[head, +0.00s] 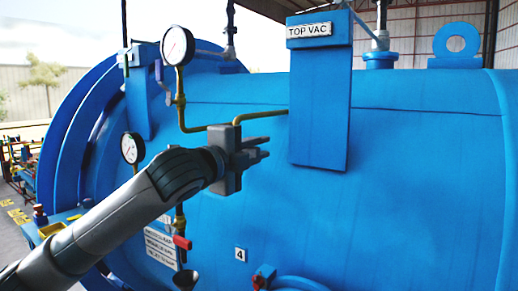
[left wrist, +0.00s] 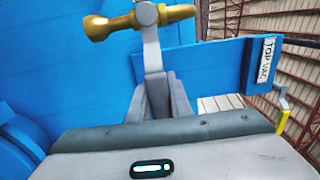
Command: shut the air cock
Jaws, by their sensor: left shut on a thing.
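A brass cock (left wrist: 140,20) with a grey lever (left wrist: 152,50) shows at the top of the left wrist view. The lever stands crosswise to the brass body there. My left gripper (left wrist: 160,98) is shut on the lever's end. In the head view my left gripper (head: 258,150) is in front of the blue vessel, just below the brass pipe (head: 262,114). The cock and its lever cannot be made out there; the gripper appears to cover them. No label on this cock is readable. My right gripper is not in view.
A blue box with a TOP VAC sign (head: 310,30) stands just right of my left gripper. An upper gauge (head: 177,46) and a lower gauge (head: 132,148) are to its left. A red-handled valve (head: 182,242) is below. The vessel wall (head: 410,190) is bare at right.

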